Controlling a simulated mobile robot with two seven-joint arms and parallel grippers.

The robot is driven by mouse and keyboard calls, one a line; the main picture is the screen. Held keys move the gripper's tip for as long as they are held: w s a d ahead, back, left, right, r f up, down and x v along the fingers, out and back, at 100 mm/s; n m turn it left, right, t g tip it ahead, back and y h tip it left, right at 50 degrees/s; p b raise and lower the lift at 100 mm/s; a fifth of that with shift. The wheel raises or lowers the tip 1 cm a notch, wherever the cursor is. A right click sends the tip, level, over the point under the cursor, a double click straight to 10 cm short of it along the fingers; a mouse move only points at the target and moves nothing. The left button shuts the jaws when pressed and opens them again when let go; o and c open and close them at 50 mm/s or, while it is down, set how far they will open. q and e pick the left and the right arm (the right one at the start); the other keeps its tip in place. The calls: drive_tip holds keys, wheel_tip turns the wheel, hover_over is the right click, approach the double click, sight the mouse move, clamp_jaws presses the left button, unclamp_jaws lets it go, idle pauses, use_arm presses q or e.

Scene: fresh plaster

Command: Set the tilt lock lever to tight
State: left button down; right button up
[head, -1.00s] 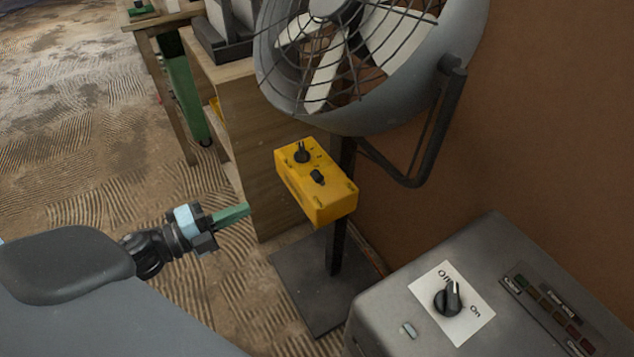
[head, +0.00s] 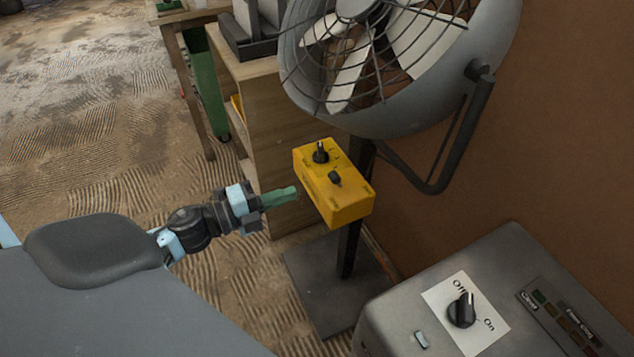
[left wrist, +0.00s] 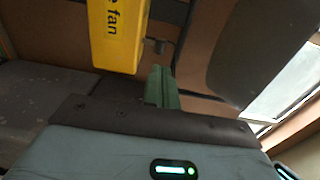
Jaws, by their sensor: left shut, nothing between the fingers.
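A yellow control box (head: 345,206) is mounted on the dark post of the fan (head: 400,55). Its top carries a black knob (head: 320,152) and a smaller black control (head: 335,178); I cannot tell whether either is the tilt lock lever, and their labels are too small to read. My left gripper (head: 285,194), with green fingers, is shut and empty just left of the box in the head view. In the left wrist view its fingers (left wrist: 160,88) point toward the box (left wrist: 112,35), with a small grey part (left wrist: 154,46) beside the box. My right gripper is out of view.
A grey cabinet (head: 395,318) with a black Off/On knob (head: 462,309) stands at the lower right. A brown wall (head: 570,130) is behind the fan. A wooden shelf unit (head: 265,120) stands behind the box. The ridged floor at left is open.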

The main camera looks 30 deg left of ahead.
sight(330, 178)
use_arm(q)
drive_tip(key=shift+x, duration=3.9)
drive_tip(key=shift+r, duration=0.15)
